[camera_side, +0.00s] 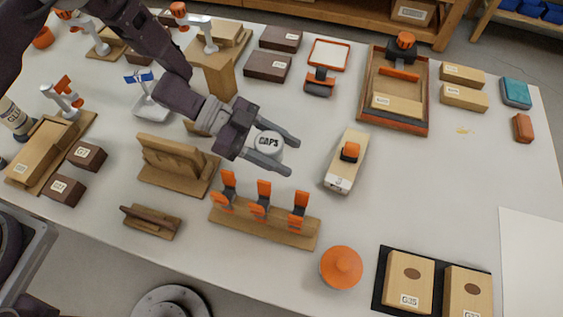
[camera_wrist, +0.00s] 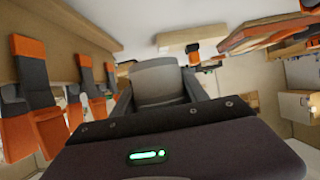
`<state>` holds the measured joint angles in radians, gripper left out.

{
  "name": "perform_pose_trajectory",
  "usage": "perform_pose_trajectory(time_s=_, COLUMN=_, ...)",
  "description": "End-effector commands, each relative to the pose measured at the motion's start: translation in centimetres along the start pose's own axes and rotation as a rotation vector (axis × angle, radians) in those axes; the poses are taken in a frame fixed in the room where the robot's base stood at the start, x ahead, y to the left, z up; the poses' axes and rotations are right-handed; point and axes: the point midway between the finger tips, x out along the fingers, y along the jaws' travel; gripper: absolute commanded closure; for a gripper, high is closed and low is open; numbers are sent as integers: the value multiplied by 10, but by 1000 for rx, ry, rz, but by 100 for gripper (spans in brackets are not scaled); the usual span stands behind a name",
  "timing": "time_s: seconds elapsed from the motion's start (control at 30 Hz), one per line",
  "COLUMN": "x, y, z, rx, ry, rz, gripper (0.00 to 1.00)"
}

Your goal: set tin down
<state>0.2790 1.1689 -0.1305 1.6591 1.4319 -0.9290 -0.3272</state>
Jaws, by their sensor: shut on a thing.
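A small round tin with a white lid marked "CAPS" (camera_side: 268,143) is between the fingers of my gripper (camera_side: 283,152) in the side view. The gripper is shut on it, above the middle of the bench. In the wrist view the grey body of the tin (camera_wrist: 158,84) fills the space between the fingers. The tin's underside is hidden, and I cannot tell how high it is above the bench top (camera_side: 350,225).
A wooden rack with orange clamps (camera_side: 265,225) stands just in front of the gripper. A wooden block with an orange knob (camera_side: 348,160) lies to the right. An orange round knob (camera_side: 341,267) sits near the front edge. Bare bench lies between them.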

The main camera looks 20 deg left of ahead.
Motion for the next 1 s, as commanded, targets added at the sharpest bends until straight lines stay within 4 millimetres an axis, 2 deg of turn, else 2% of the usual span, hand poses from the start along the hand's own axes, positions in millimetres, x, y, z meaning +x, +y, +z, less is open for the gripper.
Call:
perform_pose_trajectory(time_s=0.1, x=-6, y=0, z=-13, rx=0, ry=2, rz=-1, gripper=93)
perform_pose_trajectory(time_s=0.3, x=-12, y=-3, z=-17, rx=-6, ry=1, rz=-12, gripper=93)
perform_pose_trajectory(time_s=0.37, x=-22, y=-9, z=-18, rx=-17, ry=0, rz=-36, gripper=93)
perform_pose_trajectory(time_s=0.47, x=-53, y=-28, z=-23, rx=-54, ry=0, rz=-117, gripper=93)
perform_pose_trajectory(time_s=0.57, x=-98, y=-48, z=-27, rx=-110, ry=1, rz=-234, gripper=93)
perform_pose_trajectory(time_s=0.67, x=-154, y=-67, z=-32, rx=-179, ry=0, rz=-378, gripper=93)
perform_pose_trajectory(time_s=0.77, x=-220, y=-79, z=-35, rx=-264, ry=2, rz=-556, gripper=93)
perform_pose_trajectory(time_s=0.8, x=-249, y=-81, z=-36, rx=-301, ry=2, rz=-635, gripper=93)
perform_pose_trajectory(time_s=0.9, x=-315, y=-77, z=-37, rx=-392, ry=3, rz=-823, gripper=93)
perform_pose_trajectory(time_s=1.0, x=-365, y=-67, z=-38, rx=-468, ry=3, rz=-980, gripper=93)
